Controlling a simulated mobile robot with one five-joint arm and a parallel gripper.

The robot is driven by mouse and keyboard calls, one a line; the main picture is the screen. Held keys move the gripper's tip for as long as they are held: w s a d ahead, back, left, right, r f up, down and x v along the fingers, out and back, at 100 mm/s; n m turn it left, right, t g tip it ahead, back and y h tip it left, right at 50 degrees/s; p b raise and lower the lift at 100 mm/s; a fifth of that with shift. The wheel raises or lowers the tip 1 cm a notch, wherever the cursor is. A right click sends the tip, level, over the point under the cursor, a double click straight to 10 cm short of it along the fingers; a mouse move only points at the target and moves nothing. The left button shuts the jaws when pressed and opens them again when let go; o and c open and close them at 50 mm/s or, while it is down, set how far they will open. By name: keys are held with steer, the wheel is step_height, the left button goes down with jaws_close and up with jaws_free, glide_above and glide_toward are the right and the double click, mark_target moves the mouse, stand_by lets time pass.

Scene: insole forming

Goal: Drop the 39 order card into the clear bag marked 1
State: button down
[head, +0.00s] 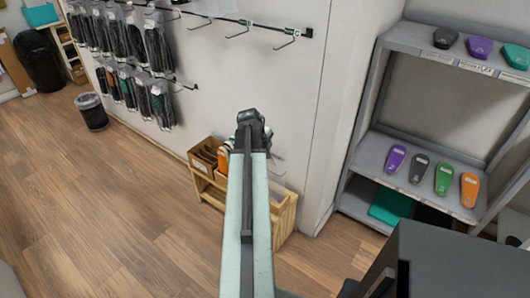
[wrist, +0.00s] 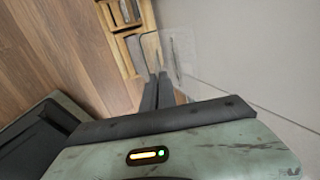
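My gripper (wrist: 158,76) points away from the wrist camera, its two dark fingers close together at the tips. A clear, see-through sheet (wrist: 178,54) with a thin dark edge shows at and beyond the fingertips. I cannot tell whether it is held between them or lies behind them, and no mark can be read on it. In the head view a faint clear piece (head: 276,166) shows just right of my arm's end, above the wooden crate. My arm hides the fingers there. No 39 order card can be made out in either view.
A wooden crate (head: 283,212) with compartments stands against the wall below my arm; it also shows in the wrist view (wrist: 122,40). Wall hooks hold packaged insoles (head: 158,50). A grey shelf (head: 362,150) at right carries coloured insoles.

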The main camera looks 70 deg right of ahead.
step_height(320, 180, down, 6)
steer(key=d+y+b, duration=0.1)
steer(key=y+b, duration=0.1)
steer(key=b, duration=0.2)
steer(key=shift+s+d+f+t, duration=0.2)
steer(key=shift+d+f+t, duration=0.05)
steer(key=shift+d+t, duration=0.1)
steer(key=c, duration=1.6)
jaws_free()
steer(key=p+v, duration=0.7)
steer(key=v, duration=0.1)
